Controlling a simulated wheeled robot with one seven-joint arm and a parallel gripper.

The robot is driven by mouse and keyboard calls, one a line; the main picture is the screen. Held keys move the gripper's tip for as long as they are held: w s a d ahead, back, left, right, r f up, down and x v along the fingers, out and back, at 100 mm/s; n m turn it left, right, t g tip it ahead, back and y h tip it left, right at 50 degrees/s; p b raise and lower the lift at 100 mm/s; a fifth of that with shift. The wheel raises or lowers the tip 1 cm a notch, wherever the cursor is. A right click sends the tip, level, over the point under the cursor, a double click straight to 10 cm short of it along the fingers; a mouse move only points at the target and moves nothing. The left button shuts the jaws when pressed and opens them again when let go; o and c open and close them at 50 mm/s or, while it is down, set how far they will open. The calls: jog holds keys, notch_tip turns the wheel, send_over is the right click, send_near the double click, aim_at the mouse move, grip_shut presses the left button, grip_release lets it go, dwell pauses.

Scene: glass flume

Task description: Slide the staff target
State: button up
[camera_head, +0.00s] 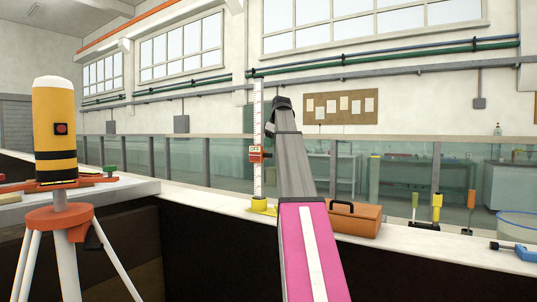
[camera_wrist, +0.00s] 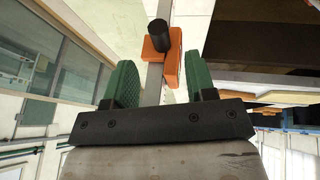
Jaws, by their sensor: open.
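The staff target (camera_head: 259,154) is an orange slider with a small label, on an upright white graduated staff (camera_head: 258,112) with a yellow foot (camera_head: 263,207). In the wrist view the target (camera_wrist: 173,58) shows its black knob (camera_wrist: 158,35) beyond and between my fingertips. My gripper (camera_wrist: 163,80) is open, its two green-padded fingers apart with the staff visible in the gap. I cannot tell whether either finger touches anything. In the head view my gripper (camera_head: 282,103) is a dark end right of the staff, higher in the picture than the target; its fingers are not clear.
An orange toolbox (camera_head: 354,218) stands on the pale ledge just right of my arm. A yellow and black instrument (camera_head: 55,130) on a tripod is at the left. Several small tools, including a blue clamp (camera_head: 515,250), are at the right. Glass panels run behind the staff.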

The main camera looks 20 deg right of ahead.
aim_at(263, 154)
jog(key=x, duration=0.5)
jog(key=shift+w+f, duration=0.15)
jog(key=shift+f, duration=0.15)
grip_shut()
jog(key=shift+r, duration=0.1)
